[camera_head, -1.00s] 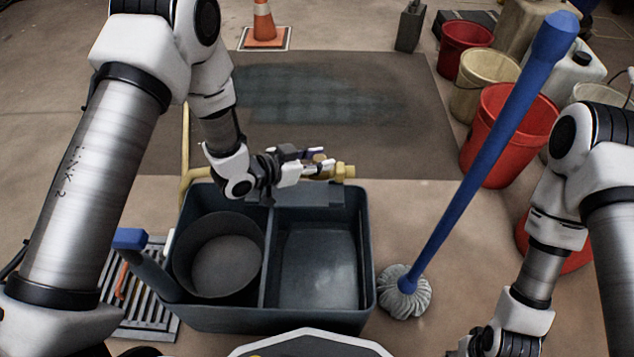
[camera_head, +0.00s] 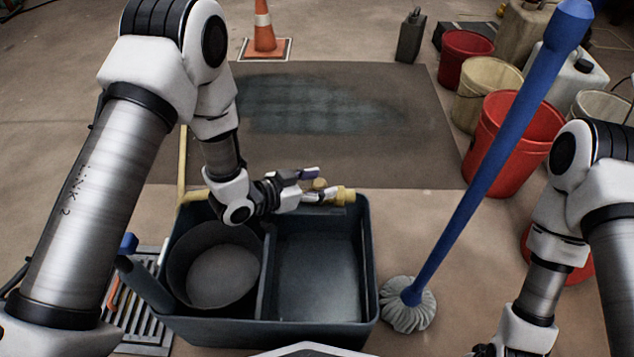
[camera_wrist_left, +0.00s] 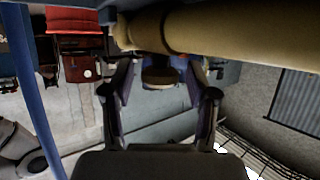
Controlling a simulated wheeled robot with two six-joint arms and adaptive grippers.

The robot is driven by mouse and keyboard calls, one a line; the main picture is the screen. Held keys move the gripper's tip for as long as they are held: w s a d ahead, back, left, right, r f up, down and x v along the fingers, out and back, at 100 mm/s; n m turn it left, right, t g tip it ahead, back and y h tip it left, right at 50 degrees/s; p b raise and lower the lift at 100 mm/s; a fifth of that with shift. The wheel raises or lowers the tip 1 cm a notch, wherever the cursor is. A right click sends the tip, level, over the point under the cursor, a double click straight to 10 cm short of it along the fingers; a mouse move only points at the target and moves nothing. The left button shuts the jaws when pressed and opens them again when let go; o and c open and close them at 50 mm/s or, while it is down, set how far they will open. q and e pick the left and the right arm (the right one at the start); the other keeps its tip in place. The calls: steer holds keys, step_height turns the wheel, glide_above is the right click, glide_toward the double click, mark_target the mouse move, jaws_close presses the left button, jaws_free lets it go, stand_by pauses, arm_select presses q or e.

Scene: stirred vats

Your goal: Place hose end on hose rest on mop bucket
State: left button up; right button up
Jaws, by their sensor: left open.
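The dark mop bucket (camera_head: 350,325) stands on the floor with a round wringer basket in its left half. The hose end (camera_head: 345,195), with a brass fitting, lies level along the back rim; the hose rest there is largely hidden by my gripper and the hose. My left gripper (camera_head: 308,185) is open at the hose end, its fingers beside the fitting. In the left wrist view the tan hose (camera_wrist_left: 240,30) crosses the top, beyond the spread fingers of that gripper (camera_wrist_left: 160,88). Whether the fingers touch it I cannot tell.
A blue-handled mop (camera_head: 465,215) leans right of the bucket, its head on the floor. A floor grate (camera_head: 140,315) lies at left. Red (camera_head: 510,150) and cream (camera_head: 485,85) buckets stand at the back right.

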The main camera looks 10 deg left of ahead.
arm_select(q)
steer(key=p+v, duration=0.5)
steer(key=v, duration=0.7)
